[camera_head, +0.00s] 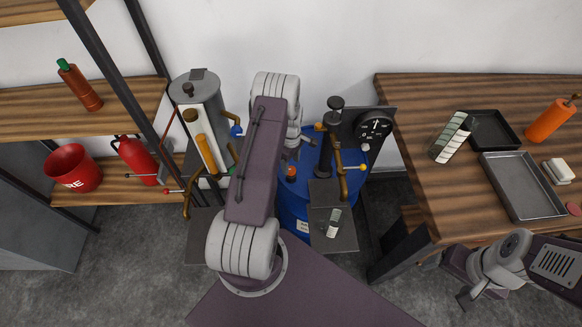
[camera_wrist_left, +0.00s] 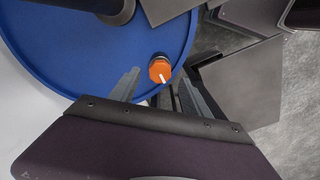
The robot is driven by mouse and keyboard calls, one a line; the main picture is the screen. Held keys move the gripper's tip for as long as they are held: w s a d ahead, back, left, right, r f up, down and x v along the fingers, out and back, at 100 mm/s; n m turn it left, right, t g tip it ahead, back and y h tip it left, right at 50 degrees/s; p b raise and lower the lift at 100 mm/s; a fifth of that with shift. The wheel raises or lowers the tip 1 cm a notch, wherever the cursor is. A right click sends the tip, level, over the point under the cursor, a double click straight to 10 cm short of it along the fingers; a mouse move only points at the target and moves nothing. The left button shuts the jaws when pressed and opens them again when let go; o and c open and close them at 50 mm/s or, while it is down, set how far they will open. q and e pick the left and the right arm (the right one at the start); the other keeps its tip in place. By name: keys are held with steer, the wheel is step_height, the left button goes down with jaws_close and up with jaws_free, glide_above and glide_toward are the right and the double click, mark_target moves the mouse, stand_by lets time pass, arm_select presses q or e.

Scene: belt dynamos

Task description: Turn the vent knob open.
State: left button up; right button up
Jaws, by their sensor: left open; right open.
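The vent knob is a small orange knob with a white mark (camera_wrist_left: 160,70) on top of the blue drum (camera_wrist_left: 60,50). In the head view the orange knob (camera_head: 291,172) shows just right of my left arm, on the drum (camera_head: 292,205). My left gripper (camera_wrist_left: 160,82) is open, its two fingers pointing at the drum top. In the left wrist view the knob appears between the fingertips; I cannot tell whether they touch it. In the head view the left gripper is largely hidden by my arm. My right gripper (camera_head: 458,283) is open and empty, low beside the right table.
The right wooden table (camera_head: 430,185) holds trays (camera_head: 522,187) and an orange bottle (camera_head: 549,120). Shelves with an extinguisher (camera_head: 136,160) stand left.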

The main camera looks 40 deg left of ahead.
mark_target(291, 169)
arm_select(q)
steer(key=shift+f, duration=1.55)
jaws_close()
steer(key=shift+m, duration=0.3)
steer(key=m+b, duration=0.1)
steer(key=m, duration=0.4)
steer(key=shift+w, duration=0.1)
steer(key=m+b, duration=0.1)
steer(key=m, duration=0.5)
steer(key=shift+m, duration=0.3)
steer(key=m, duration=0.6)
steer(key=shift+r+b, duration=0.1)
steer(key=shift+b, duration=0.2)
steer(key=m, duration=0.5)
steer(key=shift+m, duration=0.4)
